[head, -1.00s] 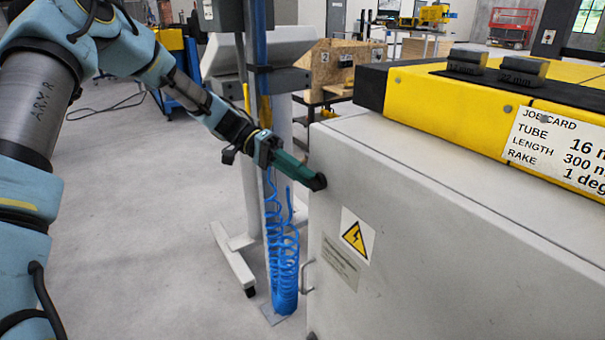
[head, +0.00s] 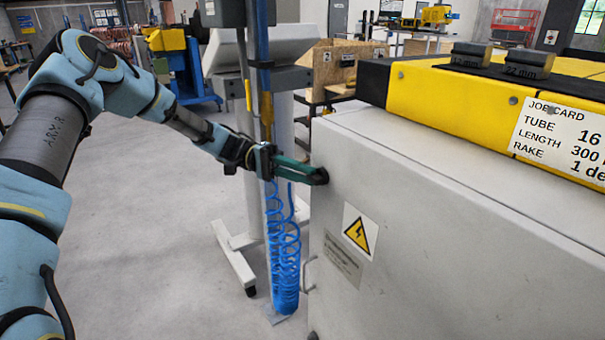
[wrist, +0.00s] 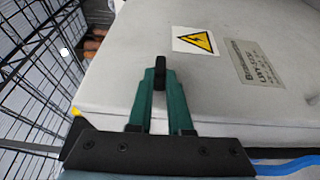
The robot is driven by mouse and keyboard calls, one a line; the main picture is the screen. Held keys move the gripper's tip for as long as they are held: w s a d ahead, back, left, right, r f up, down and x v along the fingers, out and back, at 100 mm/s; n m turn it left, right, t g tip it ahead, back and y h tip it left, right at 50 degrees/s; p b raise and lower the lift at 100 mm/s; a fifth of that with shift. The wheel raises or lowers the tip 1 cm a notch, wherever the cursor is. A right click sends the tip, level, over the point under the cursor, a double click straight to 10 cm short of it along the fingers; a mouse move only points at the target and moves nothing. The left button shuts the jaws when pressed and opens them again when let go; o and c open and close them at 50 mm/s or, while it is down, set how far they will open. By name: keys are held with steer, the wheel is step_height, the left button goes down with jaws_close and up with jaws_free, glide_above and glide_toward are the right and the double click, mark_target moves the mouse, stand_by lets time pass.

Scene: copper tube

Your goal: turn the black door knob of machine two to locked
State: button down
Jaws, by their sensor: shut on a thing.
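The black door knob (head: 320,176) sits on the light grey door of machine two (head: 400,260), near the door's upper left edge in the head view. In the wrist view the knob (wrist: 159,72) stands between the tips of my two green fingers, its bar pointing along them. My gripper (head: 312,174) is shut on the knob, reaching in from the left. The wrist view shows my gripper (wrist: 160,82) with a finger on each side of the knob. The fingers hide part of the knob, and I see no lock marking.
A warning sign (head: 360,231) and a label plate (head: 343,259) are on the door, with a handle (head: 307,274) at its left edge. A coiled blue hose (head: 284,260) hangs by a stand left of the machine. Open floor (head: 150,250) lies further left.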

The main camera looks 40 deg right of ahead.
steer(key=c, duration=0.8)
jaws_free()
steer(key=shift+c, duration=0.2)
steer(key=b+v, duration=0.3)
steer(key=v, duration=0.7)
steer(key=shift+w, duration=0.4)
steer(key=shift+s+a, duration=0.1)
steer(key=shift+a, duration=0.05)
